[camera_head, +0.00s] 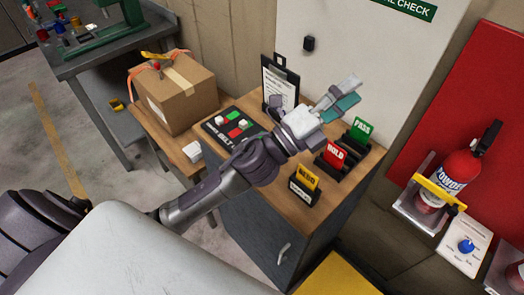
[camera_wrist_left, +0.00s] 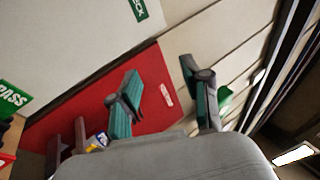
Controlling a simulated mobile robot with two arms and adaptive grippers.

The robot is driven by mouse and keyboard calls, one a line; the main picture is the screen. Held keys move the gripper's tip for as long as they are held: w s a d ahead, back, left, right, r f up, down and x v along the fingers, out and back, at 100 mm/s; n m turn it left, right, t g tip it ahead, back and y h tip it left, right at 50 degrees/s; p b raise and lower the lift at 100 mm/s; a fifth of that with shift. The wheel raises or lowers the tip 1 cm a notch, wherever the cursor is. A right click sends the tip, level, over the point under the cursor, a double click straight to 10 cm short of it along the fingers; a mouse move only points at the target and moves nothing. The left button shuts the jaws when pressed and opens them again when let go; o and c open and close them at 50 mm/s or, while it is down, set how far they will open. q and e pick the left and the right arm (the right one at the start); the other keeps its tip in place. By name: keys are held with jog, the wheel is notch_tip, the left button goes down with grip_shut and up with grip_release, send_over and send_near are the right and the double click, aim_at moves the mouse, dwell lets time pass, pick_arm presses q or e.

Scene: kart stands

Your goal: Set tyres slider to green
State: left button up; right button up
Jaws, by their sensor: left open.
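A dark slider panel (camera_head: 210,136) lies on the wooden top of the stand, left of my left forearm. It has a green patch (camera_head: 232,116), a red patch (camera_head: 235,133) and two white knobs, one (camera_head: 219,123) at the left and one (camera_head: 243,124) at the right. The left knob sits beside the green patch, the right knob beside the red one. The lettering is too small to tell which slider is tyres. My left gripper (camera_head: 349,93) is open and empty, above the stand's back right, away from the panel. Its spread fingers show in the left wrist view (camera_wrist_left: 160,75).
A cardboard box (camera_head: 172,92) stands left of the panel. A clipboard (camera_head: 279,85) stands behind it. PASS (camera_head: 361,131), HOLD (camera_head: 335,154) and yellow (camera_head: 305,180) card holders stand at the right. A fire extinguisher (camera_head: 458,172) hangs on the red wall board.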

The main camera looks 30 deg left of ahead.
pick_arm(q)
jog(key=s+d+r+m+g+h, duration=0.1)
jog(key=s+d+m+g+h, duration=0.1)
jog(key=d+m+g+h, duration=0.35)
jog(key=s+d+m+g+h, duration=0.2)
jog(key=m+g, duration=0.4)
jog(key=m, duration=0.4)
notch_tip(320, 180, down, 9)
jog(key=s+m+g+y, duration=0.2)
jog(key=m+g+y, duration=0.55)
jog(key=m, duration=0.45)
jog(key=w+a+f+m+y, duration=0.25)
jog(key=a+y, duration=0.45)
jog(key=a, duration=0.6)
jog(key=w+a+f+m+y, duration=0.1)
jog(key=w+a+f+y, duration=0.15)
jog(key=a+y, duration=0.65)
jog(key=a+f+h+p, duration=0.1)
jog(key=f, duration=0.3)
jog(key=a+f+p, duration=0.1)
jog(key=f+p, duration=0.1)
jog(key=f, duration=0.2)
jog(key=a+f+h+p, duration=0.1)
jog(key=f, duration=0.4)
jog(key=shift+w+f+h, duration=0.1)
jog(key=shift+w+h, duration=0.2)
grip_shut()
